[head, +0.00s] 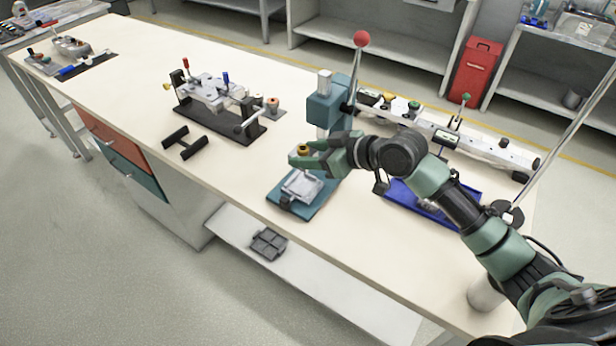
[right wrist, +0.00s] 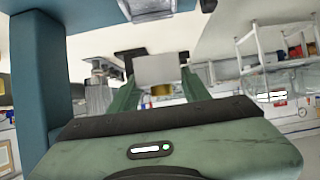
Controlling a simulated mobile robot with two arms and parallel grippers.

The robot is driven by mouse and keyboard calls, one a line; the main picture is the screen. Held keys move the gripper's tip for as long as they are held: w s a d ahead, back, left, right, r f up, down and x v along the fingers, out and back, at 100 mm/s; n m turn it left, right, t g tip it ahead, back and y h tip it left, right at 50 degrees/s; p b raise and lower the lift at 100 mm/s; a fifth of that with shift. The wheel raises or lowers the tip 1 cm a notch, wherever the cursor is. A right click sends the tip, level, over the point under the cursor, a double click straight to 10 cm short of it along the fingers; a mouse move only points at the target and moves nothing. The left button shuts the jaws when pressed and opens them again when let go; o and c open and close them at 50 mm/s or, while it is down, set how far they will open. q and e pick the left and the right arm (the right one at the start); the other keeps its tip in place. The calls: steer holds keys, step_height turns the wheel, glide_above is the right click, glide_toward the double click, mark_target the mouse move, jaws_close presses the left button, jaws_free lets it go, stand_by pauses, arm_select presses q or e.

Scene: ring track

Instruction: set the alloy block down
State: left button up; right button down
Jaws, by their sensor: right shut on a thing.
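My right gripper (head: 299,155) is shut over the teal press base, just in front of the press column. In the right wrist view a plain grey alloy block (right wrist: 157,69) sits between the two fingers, with a brass-coloured piece (right wrist: 160,90) against it. In the head view the brass piece (head: 303,149) shows at the fingertips, and the fingers mostly hide the block. Below the gripper, a silvery fixture (head: 302,187) sits on the teal base plate (head: 314,208). I cannot tell the exact gap between block and fixture. My left gripper is not in view.
The teal press (head: 324,108) with its red-knobbed lever (head: 361,39) stands behind the gripper. A blue tray (head: 462,214) lies to the right, partly under my arm. A clamp fixture (head: 215,95) and a black stand (head: 185,142) are at left. Bare bench (head: 235,165) lies between.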

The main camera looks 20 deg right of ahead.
mark_target(309, 189)
step_height(309, 189, down, 8)
steer(key=shift+r, duration=0.1)
stand_by(0.4)
steer(key=c, duration=0.7)
jaws_free()
steer(key=shift+f, duration=0.25)
steer(key=shift+r, duration=0.1)
steer(key=shift+s+d+r, duration=0.1)
steer(key=shift+s, duration=0.05)
steer(key=shift+b+v, duration=0.55)
steer(key=shift+v, duration=5.3)
